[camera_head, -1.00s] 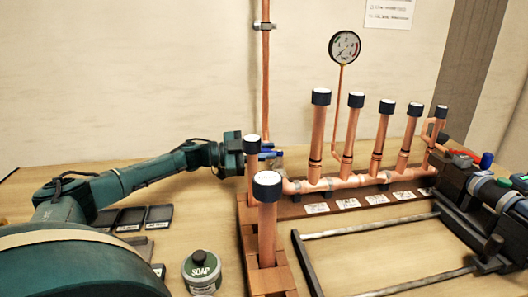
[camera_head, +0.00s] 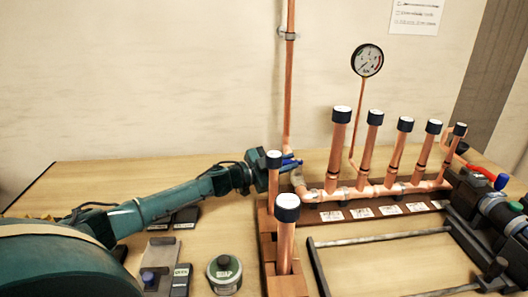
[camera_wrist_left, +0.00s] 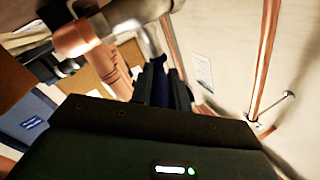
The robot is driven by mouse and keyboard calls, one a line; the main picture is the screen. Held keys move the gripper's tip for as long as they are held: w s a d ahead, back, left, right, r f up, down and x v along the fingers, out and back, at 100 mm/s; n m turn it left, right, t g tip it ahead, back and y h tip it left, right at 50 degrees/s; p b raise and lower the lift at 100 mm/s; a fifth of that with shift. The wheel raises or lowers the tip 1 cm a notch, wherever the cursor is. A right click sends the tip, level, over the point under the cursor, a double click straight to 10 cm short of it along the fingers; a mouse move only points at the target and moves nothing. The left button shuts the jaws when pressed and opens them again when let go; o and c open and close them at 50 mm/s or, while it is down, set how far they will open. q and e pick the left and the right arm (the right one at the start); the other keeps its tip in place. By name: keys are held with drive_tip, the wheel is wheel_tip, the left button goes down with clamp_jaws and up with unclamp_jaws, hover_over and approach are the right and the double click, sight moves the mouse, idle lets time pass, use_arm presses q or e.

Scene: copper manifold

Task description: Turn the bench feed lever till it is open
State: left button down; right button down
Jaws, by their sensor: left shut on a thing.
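The bench feed lever (camera_head: 290,162) is blue and sits by the silvery valve (camera_head: 297,178) at the left end of the copper manifold (camera_head: 350,190). My left gripper (camera_head: 262,176) reaches it from the left, partly hidden behind a capped upright pipe. In the left wrist view the dark fingers (camera_wrist_left: 163,95) are shut on the blue lever (camera_wrist_left: 158,82), beside copper and silvery pipework. The lever's exact angle is hard to tell. Dark, teal-banded parts at the right edge look like my right arm; its gripper cannot be made out clearly.
Capped copper stubs (camera_head: 369,145) rise from the manifold, with a pressure gauge (camera_head: 367,60) behind. A capped pipe (camera_head: 286,235) stands in front. A soap tin (camera_head: 224,274) and dark trays (camera_head: 186,220) are on the bench at left. A dark metal frame (camera_head: 385,238) lies front right.

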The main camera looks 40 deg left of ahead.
use_arm(q)
drive_tip(key=shift+f, duration=0.1)
drive_tip(key=c, duration=1.3)
unclamp_jaws()
drive_tip(key=shift+c, duration=0.2)
drive_tip(key=shift+s, duration=0.1)
drive_tip(key=b+v, duration=0.2)
drive_tip(key=v, duration=1.1)
